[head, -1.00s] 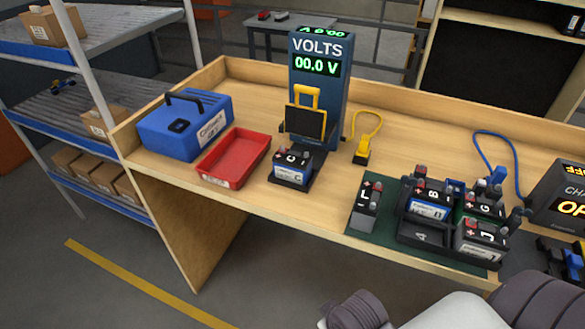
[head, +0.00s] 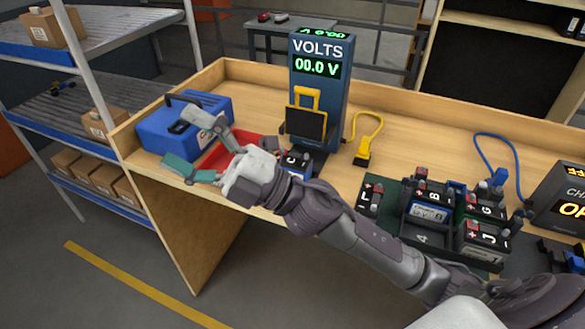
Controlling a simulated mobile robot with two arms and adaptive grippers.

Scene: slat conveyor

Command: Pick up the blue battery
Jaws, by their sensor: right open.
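A battery marked C with a blue front (head: 303,172) stands at the foot of the volt tester (head: 318,108); my right wrist hides part of it. Another battery with a blue label, marked B (head: 428,212), is in the group on the right. I cannot tell which of them is the blue battery. My right gripper (head: 184,143) is open and empty, its fingers spread toward the left. It is in front of the blue toolbox and red tray, left of battery C. My left gripper is not in view.
The blue toolbox (head: 160,138) and red tray (head: 222,154) are at the bench's left. Several dark batteries stand on a green mat (head: 385,235) at right. A yellow plug (head: 363,156) lies beside the tester. A charger (head: 560,200) is at the right edge.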

